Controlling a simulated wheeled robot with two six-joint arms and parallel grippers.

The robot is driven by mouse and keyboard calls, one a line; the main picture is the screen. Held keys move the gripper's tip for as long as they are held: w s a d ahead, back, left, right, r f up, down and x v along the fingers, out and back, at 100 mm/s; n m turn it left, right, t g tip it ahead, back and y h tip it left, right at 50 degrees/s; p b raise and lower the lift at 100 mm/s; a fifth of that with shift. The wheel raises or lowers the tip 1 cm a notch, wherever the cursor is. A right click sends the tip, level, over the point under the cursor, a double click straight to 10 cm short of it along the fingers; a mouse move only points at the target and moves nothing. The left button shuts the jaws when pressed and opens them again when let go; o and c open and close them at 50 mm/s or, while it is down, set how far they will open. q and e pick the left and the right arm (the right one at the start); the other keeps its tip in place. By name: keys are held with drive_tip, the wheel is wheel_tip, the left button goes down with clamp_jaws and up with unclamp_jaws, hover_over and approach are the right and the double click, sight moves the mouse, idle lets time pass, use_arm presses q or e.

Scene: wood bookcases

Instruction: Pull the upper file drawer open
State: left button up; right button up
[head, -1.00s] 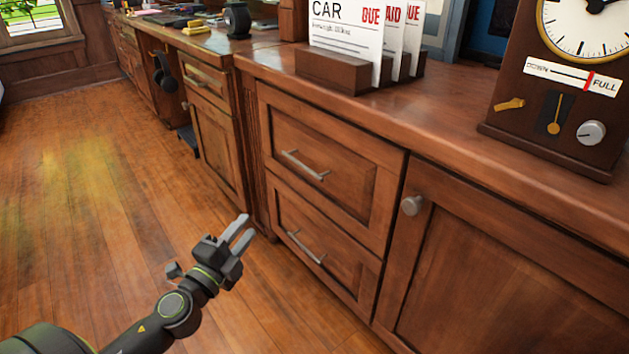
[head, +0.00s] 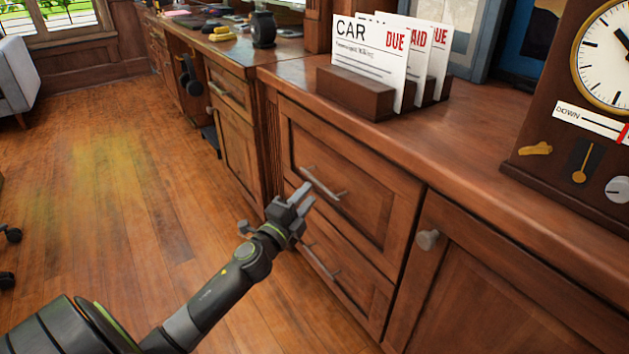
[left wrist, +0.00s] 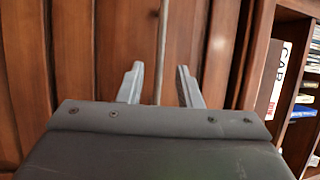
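The upper file drawer (head: 358,178) is shut flush in the wood cabinet. Its straight metal bar handle (head: 322,183) is at the middle left of the drawer front. My left gripper (head: 303,196) is open just in front of the handle's left part. In the left wrist view my open fingers (left wrist: 160,72) show with the handle bar (left wrist: 163,45) running upright between them. They are not closed on it, and I cannot tell how deep the bar sits. My right gripper is out of view.
The lower drawer, with its own handle (head: 320,262), is shut below, partly behind my gripper. A door with a round knob (head: 428,240) is to the right. A card holder (head: 360,95) and a clock stand on the countertop.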

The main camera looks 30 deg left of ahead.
use_arm(q)
drive_tip(key=shift+w+r, duration=0.15)
drive_tip(key=shift+w, duration=0.9)
drive_tip(key=shift+w+r, duration=0.15)
drive_tip(key=shift+w, duration=0.85)
drive_tip(key=shift+c, duration=0.2)
clamp_jaws()
